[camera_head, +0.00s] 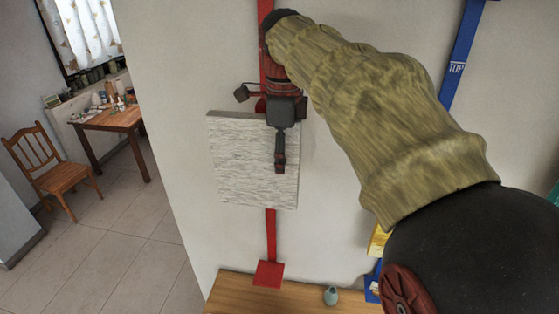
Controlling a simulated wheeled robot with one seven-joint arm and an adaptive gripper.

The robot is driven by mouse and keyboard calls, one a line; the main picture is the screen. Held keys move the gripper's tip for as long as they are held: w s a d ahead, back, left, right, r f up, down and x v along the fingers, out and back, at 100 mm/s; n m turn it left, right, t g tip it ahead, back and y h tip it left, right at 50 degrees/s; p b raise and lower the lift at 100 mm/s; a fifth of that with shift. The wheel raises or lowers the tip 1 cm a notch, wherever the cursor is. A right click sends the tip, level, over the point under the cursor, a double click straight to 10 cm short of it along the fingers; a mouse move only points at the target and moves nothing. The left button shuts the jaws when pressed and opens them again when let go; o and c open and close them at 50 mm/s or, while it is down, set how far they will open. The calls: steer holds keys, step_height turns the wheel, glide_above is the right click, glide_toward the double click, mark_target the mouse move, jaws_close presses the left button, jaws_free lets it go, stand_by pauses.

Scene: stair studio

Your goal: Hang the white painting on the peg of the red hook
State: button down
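The white painting (238,165), a square panel with a rough brick-like surface, is upright and slightly tilted in front of the wall. My gripper (280,160) points down at its top edge, right of its middle. One dark finger lies over the painting's front; the other is not visible, apparently behind it. The gripper looks shut on the painting. The red hook (270,235) is a tall red strip on the wall, seen above and below the painting. Its peg is hidden by the painting or gripper, so I cannot tell whether they touch.
A blue strip (457,68) marked "TOP" is on the wall at right, with a yellow piece (378,241) lower down. A wooden surface (235,290) below holds a small green vase (330,295). A chair (50,170) and table (110,118) stand far left, with open tiled floor.

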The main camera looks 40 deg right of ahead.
steer(key=w+d+f+p, duration=0.1)
steer(key=w+d+p, duration=0.1)
steer(key=w+d, duration=0.5)
steer(key=shift+d+f, duration=0.4)
stand_by(1.1)
steer(key=shift+f, duration=0.2)
stand_by(0.8)
steer(key=c, duration=1)
jaws_free()
steer(key=shift+r, duration=0.1)
step_height(320, 180, up, 12)
